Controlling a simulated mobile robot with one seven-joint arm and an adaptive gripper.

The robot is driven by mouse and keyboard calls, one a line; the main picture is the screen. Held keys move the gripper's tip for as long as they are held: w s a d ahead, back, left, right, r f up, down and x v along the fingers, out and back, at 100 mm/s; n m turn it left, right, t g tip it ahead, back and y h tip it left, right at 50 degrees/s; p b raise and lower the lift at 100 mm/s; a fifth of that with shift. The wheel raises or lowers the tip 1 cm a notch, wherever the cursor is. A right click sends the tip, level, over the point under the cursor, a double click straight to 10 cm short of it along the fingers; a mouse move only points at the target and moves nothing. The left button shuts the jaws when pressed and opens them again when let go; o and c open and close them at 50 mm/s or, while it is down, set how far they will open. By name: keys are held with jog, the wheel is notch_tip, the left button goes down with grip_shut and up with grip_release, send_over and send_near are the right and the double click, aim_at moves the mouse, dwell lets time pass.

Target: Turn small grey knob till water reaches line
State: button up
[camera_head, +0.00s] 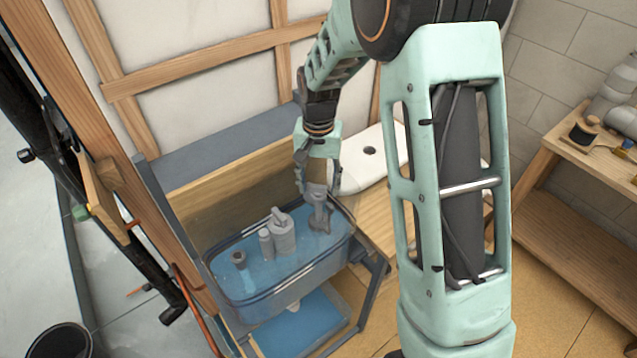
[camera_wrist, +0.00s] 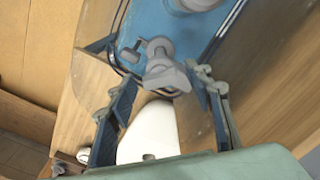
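A clear tank (camera_head: 262,292) holds blue water (camera_head: 272,277) and grey fittings. A grey valve body (camera_head: 282,238) stands near its middle. A small grey knob (camera_wrist: 165,72) on a fitting shows in the wrist view, between the fingers of my gripper (camera_wrist: 162,100). The fingers are spread, with visible gaps beside the knob. In the head view my gripper (camera_head: 318,190) points down at the tank's right end, over a grey fitting (camera_head: 320,220). I cannot tell whether either finger touches it. A dark line runs along the tank side (camera_wrist: 232,20); whether it is the fill line is unclear.
A white lid (camera_head: 372,160) with a hole lies on the wooden board right of the tank. A wooden frame wall stands behind. A blue tray (camera_head: 300,325) sits below. A wooden bench (camera_head: 590,150) with bottles stands at the right; a black bucket (camera_head: 58,342) is lower left.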

jog(key=c, duration=1)
jog(key=shift+n, duration=0.3)
jog(key=n+b, duration=0.1)
jog(key=n, duration=0.2)
jog(key=shift+n+b, duration=0.4)
jog(key=shift+n, duration=2.1)
jog(key=shift+d, duration=0.1)
jog(key=o, duration=1.2)
jog(key=shift+c, duration=0.2)
jog(key=shift+r, duration=0.1)
